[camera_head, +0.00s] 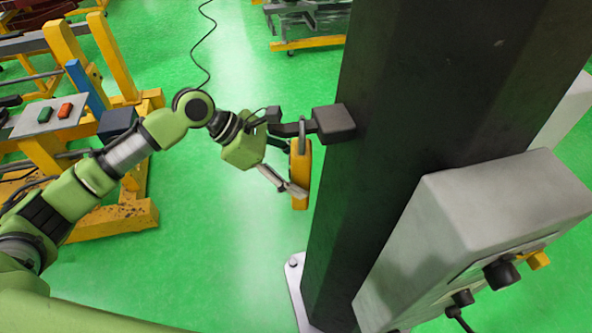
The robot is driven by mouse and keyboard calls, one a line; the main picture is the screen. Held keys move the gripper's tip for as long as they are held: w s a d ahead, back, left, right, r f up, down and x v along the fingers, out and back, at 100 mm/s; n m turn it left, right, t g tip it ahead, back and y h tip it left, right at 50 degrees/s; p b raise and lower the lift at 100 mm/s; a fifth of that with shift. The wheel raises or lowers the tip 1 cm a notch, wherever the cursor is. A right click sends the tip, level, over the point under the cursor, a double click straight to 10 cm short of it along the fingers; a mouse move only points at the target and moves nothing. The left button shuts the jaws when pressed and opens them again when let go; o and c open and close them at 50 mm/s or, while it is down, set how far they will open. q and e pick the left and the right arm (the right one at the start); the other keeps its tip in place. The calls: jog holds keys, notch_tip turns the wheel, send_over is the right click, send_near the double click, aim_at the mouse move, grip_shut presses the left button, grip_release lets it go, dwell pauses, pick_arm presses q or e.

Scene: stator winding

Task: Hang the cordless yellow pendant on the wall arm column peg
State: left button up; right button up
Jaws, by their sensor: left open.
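The yellow pendant (300,176) is upright, close to the left side of the dark column (385,120). A dark block with a thin arm, the peg (335,121), sticks out to the left from the column. The pendant's top is just below this peg arm; it looks hung there, but the contact is too small to tell. My left gripper (287,168) is open at the pendant's left side, with one grey finger reaching to its lower part. The other finger is partly hidden near the peg arm. My right gripper is not in view.
A grey control box (470,230) with black knobs is on the column's right. A yellow machine frame (110,215) with a red and green button panel (50,115) stands at left. A black cable (200,50) runs over the green floor (215,260).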

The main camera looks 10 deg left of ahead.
pick_arm(q)
jog(key=shift+s+a+f, duration=0.15)
jog(key=shift+s+f, duration=0.15)
jog(key=shift+f, duration=0.2)
jog(key=w+v, duration=0.1)
jog(key=v, duration=1.1)
jog(key=shift+s+r, duration=0.25)
jog(key=shift+r, duration=0.2)
